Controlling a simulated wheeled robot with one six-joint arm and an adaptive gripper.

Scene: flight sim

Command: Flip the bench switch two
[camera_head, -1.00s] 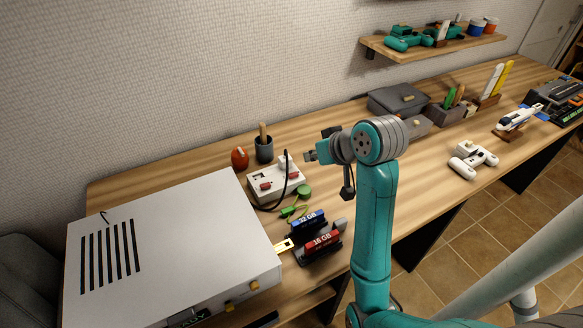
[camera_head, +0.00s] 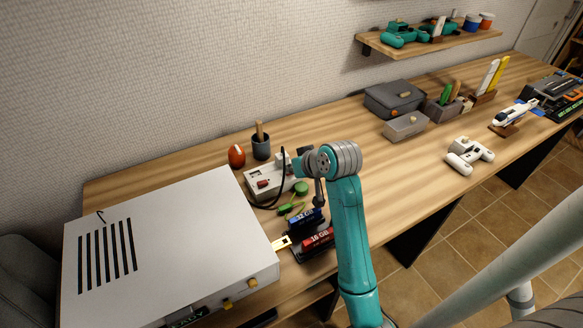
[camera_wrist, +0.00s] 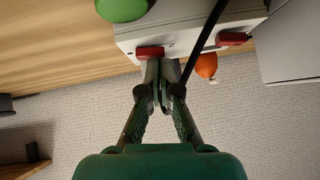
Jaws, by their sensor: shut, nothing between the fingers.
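The white switch box (camera_head: 258,191) stands on the wooden bench, right of the grey case. In the head view its left red switch (camera_head: 263,184) shows, while my arm hides much of the right part. The wrist view shows two red switches on the box: a nearer one (camera_wrist: 150,52) and another (camera_wrist: 233,38) to its right. My gripper (camera_wrist: 163,82) is shut and empty, its fingertips close beside the nearer red switch. I cannot tell whether they touch it. A black cable (camera_wrist: 207,40) passes between the two switches.
A green round object (camera_wrist: 122,8) lies beside the box. The large grey case (camera_head: 180,245) is close at left. Memory modules (camera_head: 318,238) lie in front. Bench to the right is partly clear.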

